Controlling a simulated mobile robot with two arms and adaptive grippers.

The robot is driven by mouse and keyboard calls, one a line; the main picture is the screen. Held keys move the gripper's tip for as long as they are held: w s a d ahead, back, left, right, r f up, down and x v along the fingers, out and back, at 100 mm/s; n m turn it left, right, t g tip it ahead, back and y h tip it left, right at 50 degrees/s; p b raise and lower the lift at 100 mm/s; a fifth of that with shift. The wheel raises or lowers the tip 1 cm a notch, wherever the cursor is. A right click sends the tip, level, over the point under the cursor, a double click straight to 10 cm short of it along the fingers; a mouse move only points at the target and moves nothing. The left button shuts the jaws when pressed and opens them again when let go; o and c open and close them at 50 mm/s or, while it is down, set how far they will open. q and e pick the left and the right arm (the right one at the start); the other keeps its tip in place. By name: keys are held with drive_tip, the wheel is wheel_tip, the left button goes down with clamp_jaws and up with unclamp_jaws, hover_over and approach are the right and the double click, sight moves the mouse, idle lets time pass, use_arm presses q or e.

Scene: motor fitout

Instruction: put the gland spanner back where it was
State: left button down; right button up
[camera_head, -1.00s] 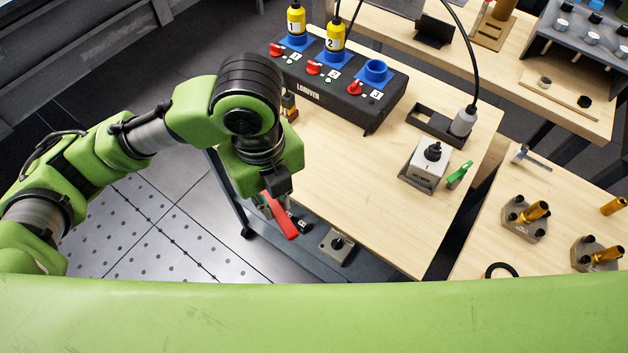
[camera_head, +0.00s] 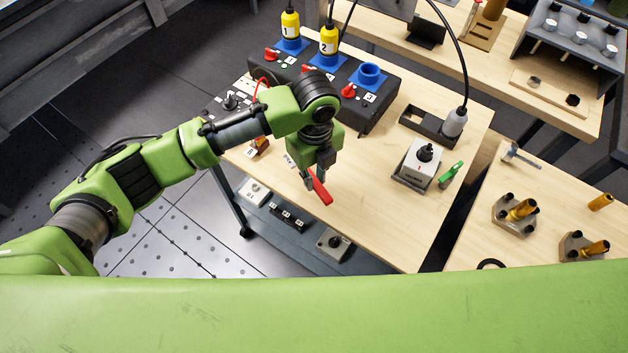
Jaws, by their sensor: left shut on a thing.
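The gland spanner (camera_head: 321,191) appears to be the flat red tool at the left gripper's tip. My left gripper (camera_head: 317,178) points down and is shut on it. The spanner hangs tilted over the left part of the wooden bench, its red end pointing down and right. Its gripped end is hidden by the fingers, and its exact height above the wood is hard to tell. My right gripper is not in view.
A black box (camera_head: 335,91) with numbered blue sockets stands behind the gripper. A grey switch unit (camera_head: 417,166) and a green-handled item (camera_head: 450,174) lie to the right. Bare wood (camera_head: 375,220) is in front. A lower shelf (camera_head: 284,229) holds small parts.

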use_arm(q)
wheel_tip(320, 180, down, 2)
drive_tip(key=shift+s+f+p, duration=0.1)
drive_tip(key=shift+f+p, duration=0.05)
drive_tip(key=shift+p, duration=0.3)
drive_tip(key=shift+a+f, duration=0.1)
drive_tip(key=shift+f, duration=0.15)
drive_tip(key=shift+f, duration=0.2)
drive_tip(key=c, duration=2)
unclamp_jaws()
drive_tip(key=shift+o, duration=0.2)
drive_tip(key=shift+r, duration=0.15)
wheel_tip(320, 180, up, 12)
drive_tip(key=b, duration=0.2)
drive_tip(key=shift+b, duration=0.4)
